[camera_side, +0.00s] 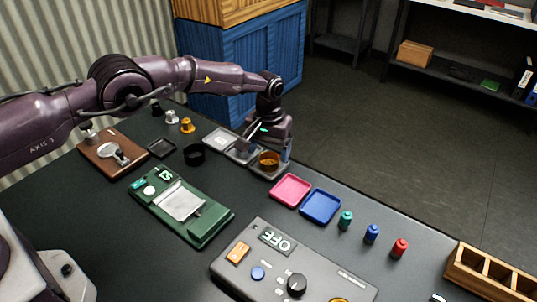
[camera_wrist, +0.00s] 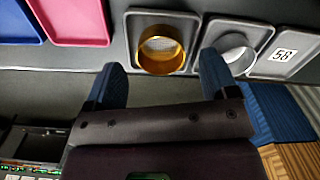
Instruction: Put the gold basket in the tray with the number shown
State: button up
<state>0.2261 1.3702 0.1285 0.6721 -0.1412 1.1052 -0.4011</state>
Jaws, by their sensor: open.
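The gold basket (camera_side: 269,159), an open ring, stands upright in the nearest of a row of grey trays (camera_side: 268,174). In the wrist view the basket (camera_wrist: 160,50) sits in its grey tray (camera_wrist: 132,20), just beyond the gap between my two blue fingers. My gripper (camera_side: 268,144) is open, empty and close to the basket; it also shows in the wrist view (camera_wrist: 162,66). A further grey tray (camera_wrist: 284,56) bears a number that looks like 58 or 56.
A pink tray (camera_side: 291,190) and a blue tray (camera_side: 321,206) lie to the right. A green device (camera_side: 182,205) has white digits I cannot read surely. A black ring (camera_side: 194,155) stands left of the grey trays. Three small bottles stand right of the blue tray.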

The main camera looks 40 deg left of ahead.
jog(key=s+a+r+t, duration=0.1)
jog(key=s+a+r, duration=0.1)
jog(key=r, duration=1)
jog(key=s+a+r+t, duration=0.1)
jog(key=s+a+r, duration=0.15)
jog(key=r, duration=0.95)
jog(key=s+a+r+m, duration=0.1)
jog(key=s+a+r, duration=0.2)
jog(key=s+r, duration=0.65)
jog(key=s+a+f+m+t, duration=0.1)
jog(key=s, duration=1)
jog(key=s+a+f+m+t, duration=0.1)
jog(key=s+a+t, duration=0.1)
jog(key=s, duration=1)
jog(key=shift+s+f+t, duration=0.2)
jog(key=shift+f+t, duration=0.1)
jog(key=shift+f, duration=0.05)
